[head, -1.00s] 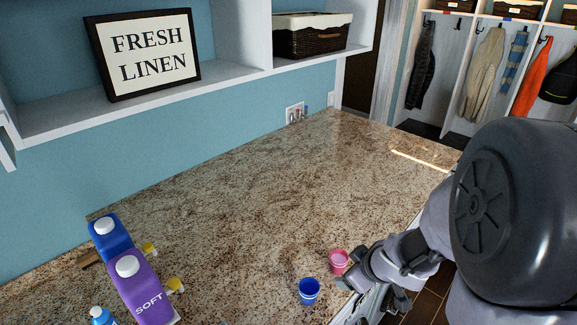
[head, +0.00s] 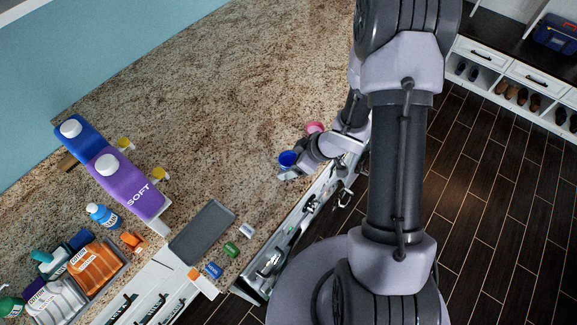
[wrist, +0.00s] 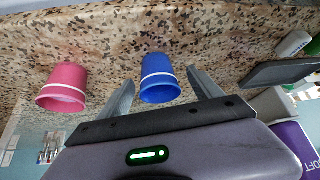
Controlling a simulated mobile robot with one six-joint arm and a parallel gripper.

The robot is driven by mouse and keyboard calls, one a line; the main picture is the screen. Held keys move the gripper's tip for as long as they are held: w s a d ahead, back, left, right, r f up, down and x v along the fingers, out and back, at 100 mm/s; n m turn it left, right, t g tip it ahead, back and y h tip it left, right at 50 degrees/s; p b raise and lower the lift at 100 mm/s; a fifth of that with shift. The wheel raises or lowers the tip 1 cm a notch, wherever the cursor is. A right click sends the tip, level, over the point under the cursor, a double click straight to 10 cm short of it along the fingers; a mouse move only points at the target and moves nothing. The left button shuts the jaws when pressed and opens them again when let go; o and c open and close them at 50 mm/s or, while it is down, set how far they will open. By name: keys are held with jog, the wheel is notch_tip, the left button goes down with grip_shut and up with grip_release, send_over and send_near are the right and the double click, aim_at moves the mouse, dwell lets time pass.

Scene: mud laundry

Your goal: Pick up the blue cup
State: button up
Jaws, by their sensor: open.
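The blue cup (head: 287,159) stands on the granite counter near its front edge. In the wrist view the blue cup (wrist: 159,80), with a white band, lies between the two spread fingers of my gripper (wrist: 160,95). The fingers are open, one on each side of it, and I see no clear contact. In the head view my gripper (head: 296,168) is at the blue cup, partly hidden by my own wrist. A pink cup (head: 314,128) stands just beyond the blue one; in the wrist view the pink cup (wrist: 65,88) is left of my left finger.
A purple SOFT bottle (head: 130,185), a blue jug (head: 82,140) and smaller bottles stand at the left. A grey tray (head: 203,232) lies near the front edge with small coloured items beside it. The counter's back middle is clear. An open drawer (head: 300,215) is below the edge.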

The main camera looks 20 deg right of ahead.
aim_at(288, 164)
jog(key=x, duration=0.2)
jog(key=shift+w+f, duration=0.15)
jog(key=shift+w, duration=0.15)
jog(key=shift+s, duration=0.15)
jog(key=c, duration=1.4)
